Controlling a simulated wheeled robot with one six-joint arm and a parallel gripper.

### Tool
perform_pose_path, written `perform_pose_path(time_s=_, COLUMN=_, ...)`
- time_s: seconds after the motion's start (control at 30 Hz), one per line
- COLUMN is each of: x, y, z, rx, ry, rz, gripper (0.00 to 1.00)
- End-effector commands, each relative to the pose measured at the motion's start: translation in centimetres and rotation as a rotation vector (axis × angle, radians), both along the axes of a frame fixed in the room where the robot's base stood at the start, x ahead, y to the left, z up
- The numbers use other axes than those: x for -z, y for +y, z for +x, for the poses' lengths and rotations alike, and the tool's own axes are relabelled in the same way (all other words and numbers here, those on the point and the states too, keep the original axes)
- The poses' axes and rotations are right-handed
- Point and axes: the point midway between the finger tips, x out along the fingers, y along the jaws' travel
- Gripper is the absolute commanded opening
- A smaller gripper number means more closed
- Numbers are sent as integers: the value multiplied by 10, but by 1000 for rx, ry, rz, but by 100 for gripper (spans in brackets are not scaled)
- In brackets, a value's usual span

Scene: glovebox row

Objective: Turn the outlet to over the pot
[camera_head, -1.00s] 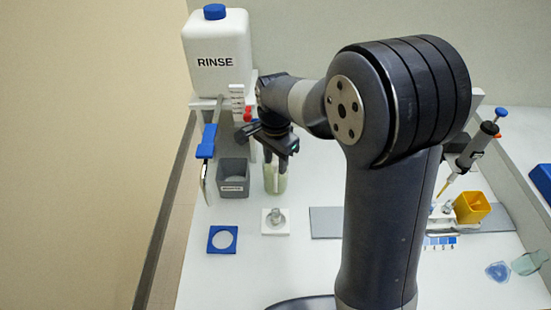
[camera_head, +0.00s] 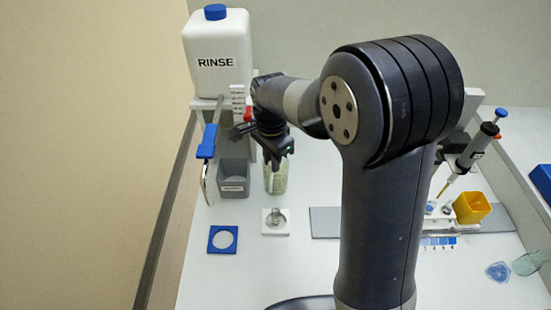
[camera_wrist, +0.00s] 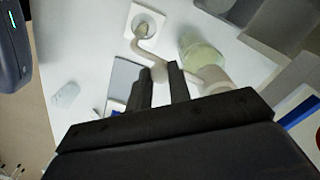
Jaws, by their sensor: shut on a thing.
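The outlet (camera_wrist: 145,50) is a pale curved tube in the wrist view, running from a wider round part at the right towards a white square plate (camera_wrist: 149,13). My gripper (camera_wrist: 159,75) is shut on the tube partway along it. In the head view my gripper (camera_head: 276,160) is in front of a clear vessel with greenish contents (camera_head: 275,182), and most of the outlet is hidden. A grey open box-shaped pot (camera_head: 233,179) with a label too small to read stands left of that vessel. The outlet's free end appears near the white plate, apart from the grey pot.
A white RINSE bottle (camera_head: 222,55) stands at the back left. A blue-handled piece (camera_head: 207,142) hangs left of the pot. A blue square plate (camera_head: 222,239) lies in front. A pipette (camera_head: 472,152) and yellow box (camera_head: 472,207) are at the right.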

Motion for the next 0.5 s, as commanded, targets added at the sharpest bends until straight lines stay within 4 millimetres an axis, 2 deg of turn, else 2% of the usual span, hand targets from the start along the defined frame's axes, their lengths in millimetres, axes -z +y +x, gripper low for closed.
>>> perform_pose_path(time_s=0.23, x=-1, y=14, z=3, rx=140, ry=-1, rz=1, gripper=0)
perform_pose_path(time_s=0.5, x=-1, y=16, z=4, rx=162, ry=-2, rz=1, gripper=0)
